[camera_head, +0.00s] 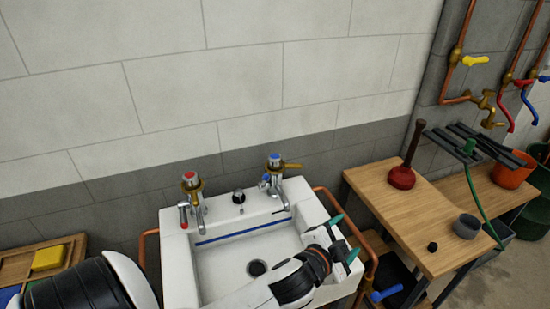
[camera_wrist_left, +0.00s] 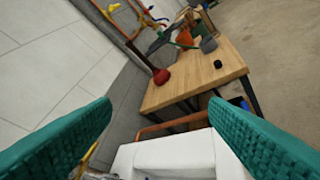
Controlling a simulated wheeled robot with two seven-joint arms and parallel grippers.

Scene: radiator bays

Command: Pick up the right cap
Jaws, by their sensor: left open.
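A small black cap (camera_head: 432,246) lies on the wooden table to the right of the sink. It also shows in the left wrist view (camera_wrist_left: 218,64), near the table's edge. Two taps stand on the sink's back: one with a red top (camera_head: 190,177) on the left, one with a blue top (camera_head: 274,159) on the right. Which of these the task's right cap means, I cannot tell. My left gripper (camera_head: 345,238) is open and empty over the sink's right side, left of the table and apart from the black cap. My right gripper is not in view.
A grey cup-like ring (camera_head: 466,227) stands beside the black cap. A red plunger (camera_head: 402,176) and an orange bucket (camera_head: 512,171) are farther back. The white sink (camera_head: 220,265) and a copper pipe (camera_head: 357,232) lie close to my left gripper. The table's front part (camera_head: 415,225) is mostly clear.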

